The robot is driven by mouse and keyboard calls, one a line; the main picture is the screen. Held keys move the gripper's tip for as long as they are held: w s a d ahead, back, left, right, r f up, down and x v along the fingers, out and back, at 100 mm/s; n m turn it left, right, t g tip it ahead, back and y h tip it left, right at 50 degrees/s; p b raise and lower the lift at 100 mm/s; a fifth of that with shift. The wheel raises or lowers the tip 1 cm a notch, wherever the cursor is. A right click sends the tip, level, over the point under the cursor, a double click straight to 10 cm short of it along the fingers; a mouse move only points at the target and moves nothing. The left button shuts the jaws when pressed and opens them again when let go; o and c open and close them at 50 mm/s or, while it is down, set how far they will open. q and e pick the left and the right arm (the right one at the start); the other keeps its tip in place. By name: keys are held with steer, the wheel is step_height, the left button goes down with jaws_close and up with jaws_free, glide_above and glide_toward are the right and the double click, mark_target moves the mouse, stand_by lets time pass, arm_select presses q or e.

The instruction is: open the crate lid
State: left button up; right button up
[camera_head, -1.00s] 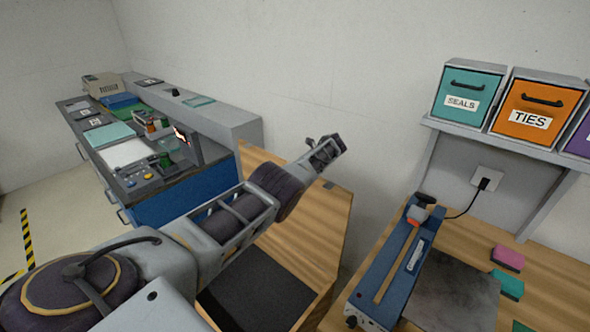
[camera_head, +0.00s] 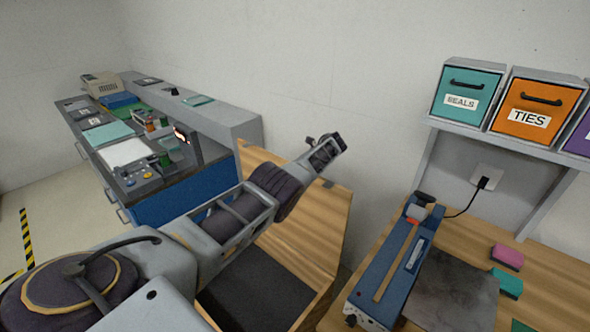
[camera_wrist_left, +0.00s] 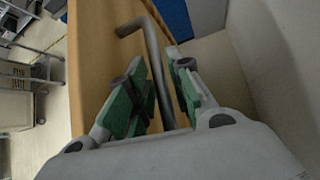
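The wooden crate has a plank lid (camera_head: 312,235) that appears raised, leaning near the back wall. A dark area (camera_head: 255,290), which looks like the crate's interior, shows below it. My left gripper (camera_head: 328,150) is at the lid's upper part, with my arm covering part of the crate. In the left wrist view, a grey bent handle bar (camera_wrist_left: 156,55) lies between the green-padded fingers of my left gripper (camera_wrist_left: 158,80). The fingers stand apart with the bar between them; a firm grip does not show. The wood (camera_wrist_left: 95,55) lies beside the bar. My right gripper is not in view.
A workbench with a blue sealer (camera_head: 395,262) stands to the right. Teal (camera_head: 468,92) and orange (camera_head: 537,105) bins sit on a shelf above it. A cluttered counter (camera_head: 130,150) is at the left. The wall is close behind the lid.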

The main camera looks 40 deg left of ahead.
arm_select(q)
steer(key=s+v, duration=0.1)
steer(key=v, duration=1)
steer(key=shift+w+d+r, duration=0.2)
steer(key=shift+w+d, duration=0.05)
steer(key=shift+w, duration=0.2)
steer(key=shift+d, duration=0.1)
stand_by(0.4)
